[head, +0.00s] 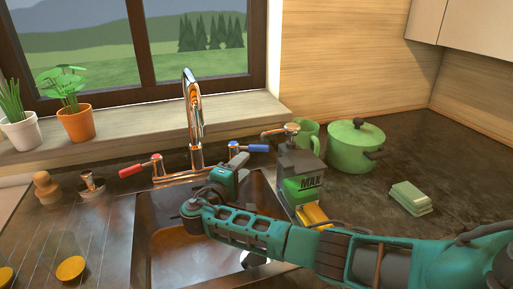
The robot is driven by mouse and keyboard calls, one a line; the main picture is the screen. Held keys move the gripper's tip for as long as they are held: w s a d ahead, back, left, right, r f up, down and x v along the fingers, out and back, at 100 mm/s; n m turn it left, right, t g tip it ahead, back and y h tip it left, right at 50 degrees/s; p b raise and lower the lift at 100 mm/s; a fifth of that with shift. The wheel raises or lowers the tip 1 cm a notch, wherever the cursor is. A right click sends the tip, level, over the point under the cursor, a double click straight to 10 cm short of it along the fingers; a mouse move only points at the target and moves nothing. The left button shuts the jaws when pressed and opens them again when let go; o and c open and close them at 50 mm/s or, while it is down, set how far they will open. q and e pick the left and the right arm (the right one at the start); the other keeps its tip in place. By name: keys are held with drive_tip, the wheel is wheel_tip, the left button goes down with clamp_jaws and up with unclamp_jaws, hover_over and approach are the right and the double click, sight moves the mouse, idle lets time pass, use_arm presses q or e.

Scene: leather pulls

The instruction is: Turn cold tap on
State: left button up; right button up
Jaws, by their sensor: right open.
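The tap has a tall chrome spout (192,110) behind the sink (150,215). Its blue-handled lever, the cold one (257,148), points to the right. Its red-handled lever, the hot one (132,171), points to the left. My right gripper (239,158) is over the back right part of the sink, just in front of and left of the blue lever. It is open and seems to hold nothing. I cannot tell whether a fingertip touches the lever. No water is visible at the spout. My left gripper is out of view.
A soap dispenser (299,170) stands close right of the sink, with a yellow sponge (312,215) in front. Potted plants (76,124) stand on the sill. The drainboard is at left.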

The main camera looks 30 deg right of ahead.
sight(258, 150)
drive_tip(key=b+x, duration=0.4)
drive_tip(key=x, duration=0.6)
drive_tip(key=shift+s+f+b, duration=0.1)
drive_tip(key=shift+f+b, duration=0.1)
drive_tip(key=shift+b, duration=0.2)
drive_tip(key=shift+w+d+r, duration=0.1)
drive_tip(key=shift+w+d, duration=0.2)
drive_tip(key=shift+d, duration=0.2)
drive_tip(key=shift+r, duration=0.1)
drive_tip(key=shift+c, duration=0.3)
drive_tip(key=c, duration=0.7)
clamp_jaws()
